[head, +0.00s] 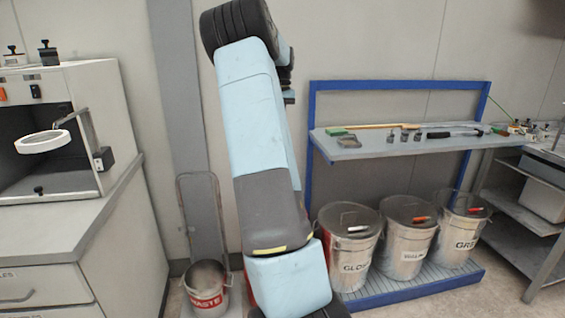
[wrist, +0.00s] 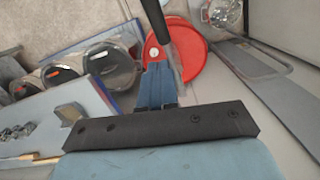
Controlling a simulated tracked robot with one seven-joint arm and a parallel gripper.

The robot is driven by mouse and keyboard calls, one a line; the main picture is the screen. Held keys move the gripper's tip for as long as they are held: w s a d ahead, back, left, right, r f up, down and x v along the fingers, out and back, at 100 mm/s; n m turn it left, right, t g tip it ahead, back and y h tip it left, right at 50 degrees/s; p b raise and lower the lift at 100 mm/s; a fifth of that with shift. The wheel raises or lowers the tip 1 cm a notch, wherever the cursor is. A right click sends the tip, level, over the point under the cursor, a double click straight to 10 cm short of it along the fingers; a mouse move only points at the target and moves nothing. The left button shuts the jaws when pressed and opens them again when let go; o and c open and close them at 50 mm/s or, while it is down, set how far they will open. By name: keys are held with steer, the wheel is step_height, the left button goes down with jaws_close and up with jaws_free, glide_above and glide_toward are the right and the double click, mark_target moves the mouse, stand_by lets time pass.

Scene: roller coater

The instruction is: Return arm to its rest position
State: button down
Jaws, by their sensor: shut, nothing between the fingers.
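My arm (head: 262,150) stands raised in the middle of the head view, its pale blue and dark grey links rising from the bottom edge to a dark joint near the top. My gripper is hidden behind the arm in that view. In the wrist view my gripper (wrist: 157,76) shows as two narrow blue fingers close together beyond a dark mounting bar. It is shut and empty. It points down over the floor, with a red round container behind the fingers.
A blue-framed shelf (head: 385,149) holds several small tools. Below it stand three metal drums, including a left drum (head: 351,268). A waste bin (head: 206,300) stands left of my arm. A white cabinet (head: 108,100) is at left, a grey rack (head: 550,228) at right.

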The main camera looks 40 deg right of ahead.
stand_by(0.7)
steer(key=s+a+r+n+t, duration=0.1)
steer(key=s+a+r, duration=0.25)
steer(key=a, duration=0.55)
steer(key=s+a+r+n+t, duration=0.15)
steer(key=s+a, duration=0.25)
steer(key=a, duration=0.4)
steer(key=s+a+r+n+t, duration=0.1)
steer(key=s+a+r, duration=0.25)
steer(key=a, duration=0.55)
steer(key=s+a+f+n+t, duration=0.1)
steer(key=s+a+f+n, duration=0.1)
steer(key=s+a, duration=0.6)
steer(key=s+a+f+n+t, duration=0.2)
steer(key=s+a+f, duration=0.1)
steer(key=s+a, duration=0.5)
steer(key=shift+s+a+f+h, duration=0.3)
steer(key=shift+s+f+h, duration=0.1)
steer(key=shift+s, duration=0.55)
steer(key=shift+n, duration=0.25)
